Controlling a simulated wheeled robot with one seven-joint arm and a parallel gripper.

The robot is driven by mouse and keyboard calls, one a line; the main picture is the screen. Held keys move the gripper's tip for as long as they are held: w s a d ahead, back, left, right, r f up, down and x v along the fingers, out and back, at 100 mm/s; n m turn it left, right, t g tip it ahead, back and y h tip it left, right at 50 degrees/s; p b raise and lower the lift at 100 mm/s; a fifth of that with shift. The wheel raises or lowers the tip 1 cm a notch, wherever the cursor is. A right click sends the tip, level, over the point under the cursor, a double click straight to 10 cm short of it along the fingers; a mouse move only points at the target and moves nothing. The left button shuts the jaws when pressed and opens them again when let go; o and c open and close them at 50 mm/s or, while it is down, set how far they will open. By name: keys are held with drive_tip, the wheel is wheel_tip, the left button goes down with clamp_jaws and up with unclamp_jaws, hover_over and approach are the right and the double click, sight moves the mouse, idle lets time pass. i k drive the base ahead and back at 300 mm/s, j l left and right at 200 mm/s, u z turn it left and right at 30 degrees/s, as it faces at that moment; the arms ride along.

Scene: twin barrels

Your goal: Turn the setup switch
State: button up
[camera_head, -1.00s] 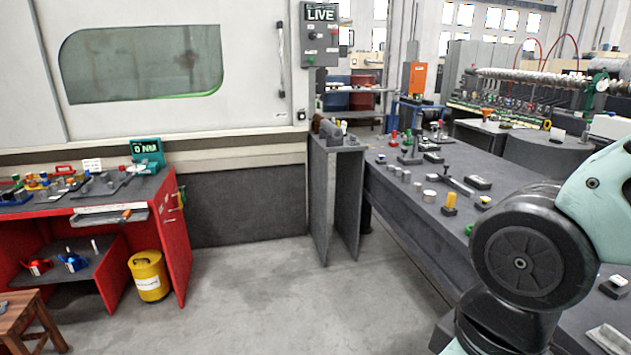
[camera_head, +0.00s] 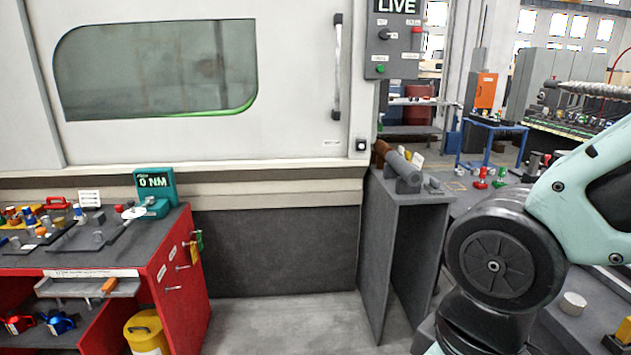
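A grey control panel (camera_head: 396,42) with a "LIVE" display hangs on the machine at the upper middle right. It carries a dark knob at its left, a red control at its right and a green button (camera_head: 380,69) below. The labels are too small to read, so I cannot tell which control is the setup switch. My arm shows at the right, well apart from these controls. My gripper is out of view.
The machine's closed door (camera_head: 290,60) has a window and a vertical handle (camera_head: 337,66). A grey stand (camera_head: 412,195) with a cylindrical part on top is below the panel. A red tool bench (camera_head: 180,300) is at the left. Clear floor (camera_head: 285,325) lies between bench and stand.

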sight(384, 34)
drive_tip(key=i+j+z, duration=0.15)
drive_tip(key=i, duration=0.35)
drive_tip(key=i+j+z, duration=0.1)
drive_tip(key=i+j, duration=0.15)
drive_tip(key=i, duration=0.25)
drive_tip(key=i+j+z, duration=0.15)
drive_tip(key=i+j, duration=0.15)
drive_tip(key=i, duration=0.2)
